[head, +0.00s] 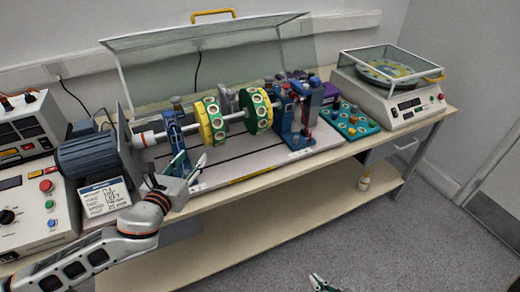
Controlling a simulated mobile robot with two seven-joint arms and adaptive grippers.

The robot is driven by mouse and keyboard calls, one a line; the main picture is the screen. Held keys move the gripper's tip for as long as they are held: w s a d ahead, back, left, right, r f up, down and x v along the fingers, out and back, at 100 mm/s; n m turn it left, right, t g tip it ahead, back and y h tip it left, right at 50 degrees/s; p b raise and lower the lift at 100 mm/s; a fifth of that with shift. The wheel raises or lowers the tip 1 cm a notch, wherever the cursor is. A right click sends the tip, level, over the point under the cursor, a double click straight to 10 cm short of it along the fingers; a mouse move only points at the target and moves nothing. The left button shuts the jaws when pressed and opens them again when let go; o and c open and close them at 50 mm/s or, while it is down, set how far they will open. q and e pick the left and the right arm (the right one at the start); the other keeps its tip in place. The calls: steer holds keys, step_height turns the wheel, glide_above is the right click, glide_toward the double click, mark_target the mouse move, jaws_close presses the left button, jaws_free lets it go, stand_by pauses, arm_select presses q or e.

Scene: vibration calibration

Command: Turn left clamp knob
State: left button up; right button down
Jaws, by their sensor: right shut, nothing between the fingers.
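The left blue bearing stand (174,140) holds the left end of the shaft, with a dark grey knob (176,102) on its top. I cannot tell for sure whether this is the left clamp knob. My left gripper (187,163) is in front of the stand's foot, low over the front edge of the rig. Its fingers look spread and empty, and it hides part of the stand's base. The right blue bearing stand (285,118) carries the shaft's other end. My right gripper (318,281) is at the bottom edge, over the floor, shut and empty.
A yellow disc (211,124) and a green disc (257,111) sit on the shaft. A clear hinged cover (220,55) stands raised behind. A balance (392,95) and teal tray (352,124) are at right.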

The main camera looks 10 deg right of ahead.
arm_select(q)
steer(key=s+d+r+m+g+h, duration=0.2)
steer(key=d+m+h, duration=0.3)
steer(key=d, duration=0.4)
steer(key=s+d+r+m+g+h, duration=0.3)
steer(key=d+m, duration=0.4)
steer(key=d, duration=0.3)
steer(key=shift+s+d+r+g+h+b, duration=0.15)
steer(key=shift+r+g+h+b, duration=0.25)
steer(key=shift+r+g+h, duration=0.45)
steer(key=shift+f+m+g, duration=0.2)
steer(key=shift+m+g, duration=0.1)
steer(key=shift+g, duration=0.05)
